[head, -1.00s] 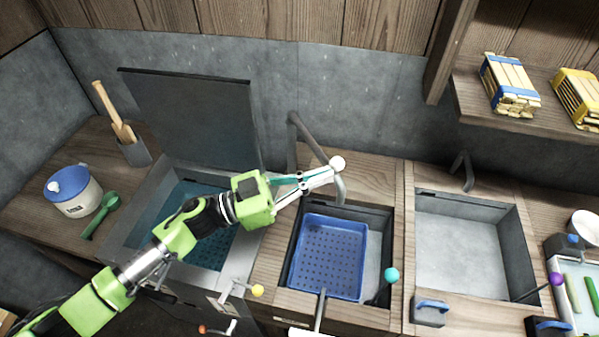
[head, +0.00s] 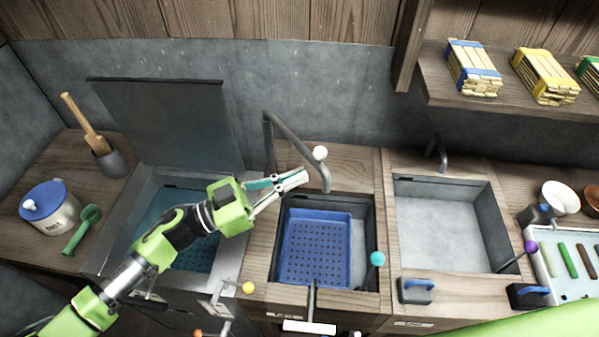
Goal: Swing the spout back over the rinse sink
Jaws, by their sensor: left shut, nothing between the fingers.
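The spout (head: 296,144) is a grey bent pipe with a white ball on it. It rises behind the sink (head: 360,222) that holds a blue perforated basket (head: 317,248). Its downturned end hangs near that sink's back edge. My left gripper (head: 303,180) is shut and empty, just left of the spout's end and below the white ball. A narrow gap seems to part them, but contact is hard to judge. My right gripper is out of view. Another sink (head: 445,228), empty, lies to the right with its own small tap (head: 440,148). No label shows which is the rinse sink.
At left is an open vat (head: 165,195) with its dark lid (head: 165,120) raised. Coloured ball-topped levers line the front. A shelf (head: 520,105) overhangs at upper right. A green surface fills the lower right corner.

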